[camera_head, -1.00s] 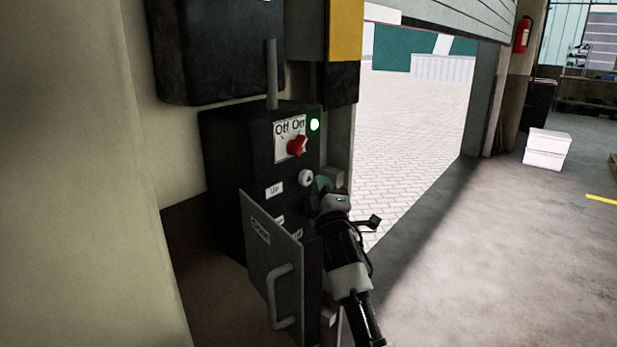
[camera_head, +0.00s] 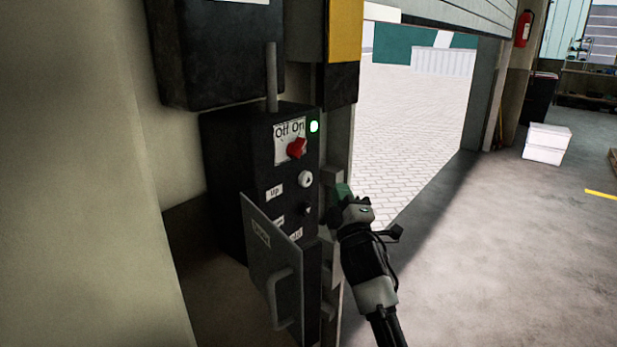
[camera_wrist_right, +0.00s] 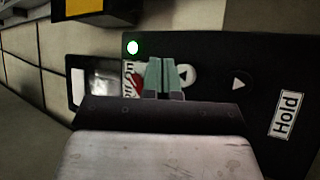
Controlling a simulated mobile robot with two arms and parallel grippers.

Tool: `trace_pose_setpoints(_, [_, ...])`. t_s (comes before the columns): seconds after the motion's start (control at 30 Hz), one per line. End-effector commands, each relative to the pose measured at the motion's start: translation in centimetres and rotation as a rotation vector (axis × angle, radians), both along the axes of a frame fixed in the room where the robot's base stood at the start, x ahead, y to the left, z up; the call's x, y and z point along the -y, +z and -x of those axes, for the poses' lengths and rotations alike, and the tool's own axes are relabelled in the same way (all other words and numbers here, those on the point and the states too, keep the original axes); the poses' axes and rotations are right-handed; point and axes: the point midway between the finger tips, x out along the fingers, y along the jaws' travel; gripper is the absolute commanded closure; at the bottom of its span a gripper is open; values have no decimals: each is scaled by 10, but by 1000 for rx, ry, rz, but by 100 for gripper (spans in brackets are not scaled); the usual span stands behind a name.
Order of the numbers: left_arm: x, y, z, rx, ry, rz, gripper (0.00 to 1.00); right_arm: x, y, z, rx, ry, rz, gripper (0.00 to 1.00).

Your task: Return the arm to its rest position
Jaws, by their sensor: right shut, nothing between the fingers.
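My right gripper (camera_head: 343,193) is at the right side of a black control box (camera_head: 240,165) on the wall, apart from its front. Its greenish fingers are shut and empty, and they show in the right wrist view (camera_wrist_right: 166,76) in front of the box's panel (camera_wrist_right: 215,60). The panel has a red Off/On switch (camera_head: 297,148), a lit green lamp (camera_head: 314,126), a white up button (camera_head: 305,179) and a darker down button (camera_head: 308,210). In the right wrist view the fingers partly cover the switch. My left gripper is not in view.
A grey door with a handle (camera_head: 270,265) hangs open below the panel, close to my right arm. A dark box (camera_head: 215,50) is above. The roller door (camera_head: 460,15) is raised over a paved yard. White boxes (camera_head: 547,144) stand on the open floor at right.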

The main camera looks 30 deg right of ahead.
Motion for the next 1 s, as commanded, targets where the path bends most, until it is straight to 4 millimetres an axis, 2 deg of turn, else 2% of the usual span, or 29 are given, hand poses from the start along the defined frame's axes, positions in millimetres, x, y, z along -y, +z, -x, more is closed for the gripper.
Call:
trace_pose_setpoints(0.5, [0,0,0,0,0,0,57,0,-1,1,-1,0,0,100])
trace_pose_setpoints(0.6, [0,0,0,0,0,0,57,-1,-15,-3,-27,11,-18,100])
trace_pose_setpoints(0.67, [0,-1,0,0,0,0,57,-3,-37,-9,-66,28,-47,100])
trace_pose_setpoints(0.77, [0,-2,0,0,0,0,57,-11,-95,-19,-169,69,-126,100])
trace_pose_setpoints(0.8, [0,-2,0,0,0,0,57,-15,-125,-22,-219,86,-166,100])
trace_pose_setpoints(0.87, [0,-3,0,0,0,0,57,-22,-171,-22,-300,109,-232,100])
trace_pose_setpoints(0.9, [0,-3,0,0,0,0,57,-26,-202,-21,-351,122,-278,100])
trace_pose_setpoints(0.97, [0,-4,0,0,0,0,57,-34,-247,-15,-428,135,-343,100])
trace_pose_setpoints(1.0, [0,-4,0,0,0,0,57,-39,-277,-9,-477,142,-388,100])
